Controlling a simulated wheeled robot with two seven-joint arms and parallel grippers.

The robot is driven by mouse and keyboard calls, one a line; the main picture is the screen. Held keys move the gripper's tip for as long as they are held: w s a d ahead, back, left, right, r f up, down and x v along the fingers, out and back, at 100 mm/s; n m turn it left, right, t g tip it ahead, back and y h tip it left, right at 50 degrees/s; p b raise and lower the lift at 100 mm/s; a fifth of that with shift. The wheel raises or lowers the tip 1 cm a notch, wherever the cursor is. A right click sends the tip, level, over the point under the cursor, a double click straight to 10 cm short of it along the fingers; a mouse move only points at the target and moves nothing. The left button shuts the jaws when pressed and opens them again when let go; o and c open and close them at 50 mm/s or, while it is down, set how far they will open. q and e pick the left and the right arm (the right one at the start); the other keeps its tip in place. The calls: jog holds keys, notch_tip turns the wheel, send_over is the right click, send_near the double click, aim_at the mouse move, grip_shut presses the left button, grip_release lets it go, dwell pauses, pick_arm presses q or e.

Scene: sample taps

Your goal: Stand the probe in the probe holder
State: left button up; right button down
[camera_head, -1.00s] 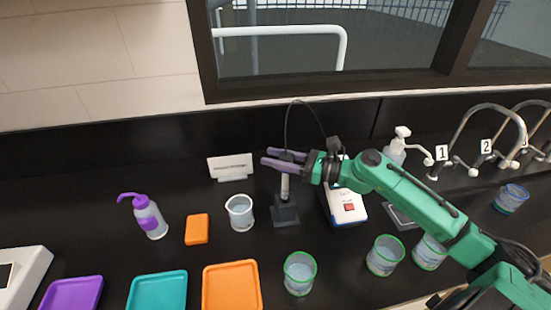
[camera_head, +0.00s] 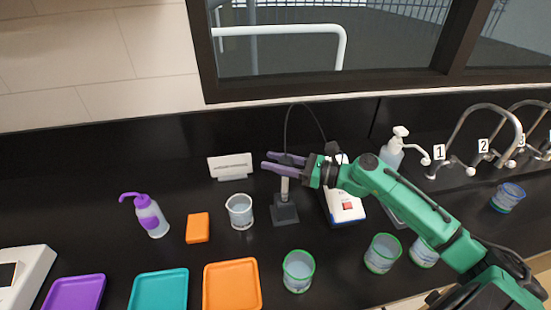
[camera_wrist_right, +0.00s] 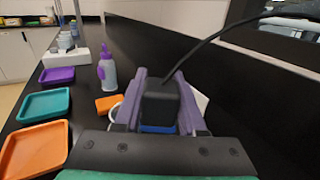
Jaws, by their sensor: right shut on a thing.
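My right gripper (camera_head: 268,160) is shut on the dark head of the probe, with the probe head (camera_wrist_right: 160,103) showing between both fingers in the right wrist view. A thin black cable loops up from the probe. The probe holder (camera_head: 285,212), with a black block base, stands on the bench directly below the gripper. A short grey upright piece (camera_head: 284,188) shows between the fingers and the base. I cannot tell whether it is probe shaft or holder tube, nor how deep the probe's lower end sits. My left gripper is not in view.
A glass beaker (camera_head: 240,211) stands just left of the holder and a white meter (camera_head: 347,206) just right. A small sign (camera_head: 230,165) is behind. Green-rimmed cups (camera_head: 298,271), an orange tray (camera_head: 231,288) and a wash bottle (camera_head: 150,215) stand around. Taps are at right.

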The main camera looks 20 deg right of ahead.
jog(key=shift+f, duration=0.2)
jog(key=shift+f+b, duration=1.45)
jog(key=shift+f, duration=1.5)
grip_release()
